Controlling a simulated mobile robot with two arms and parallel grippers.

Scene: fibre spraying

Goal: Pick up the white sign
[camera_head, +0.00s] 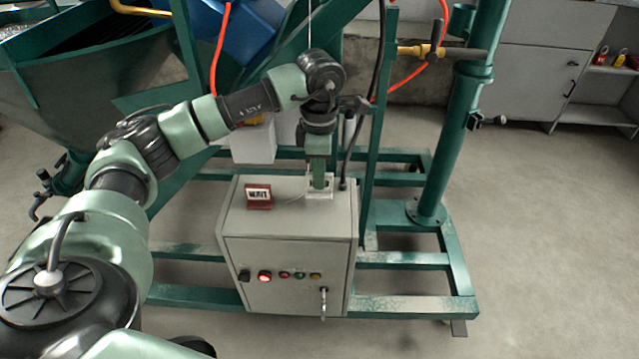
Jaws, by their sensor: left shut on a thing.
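A small sign reading "WAIT" (259,193), white-faced in a red-brown holder, stands on top of the grey control box (290,250), left of my left gripper. My left gripper (319,184) points straight down at the back right of the box top. It is shut on a small white piece (327,188) at the box top. The fingers partly hide this piece, so I cannot tell its full shape or whether it is a sign. A thin pale line runs from near the WAIT sign toward it. My right gripper is not in view.
A green steel frame (415,305) surrounds the box, with a thick upright post (460,140) on the right. Orange hoses (415,70) and a dark cable hang near my arm. A green hopper (90,95) is at left. Open floor (550,230) lies to the right.

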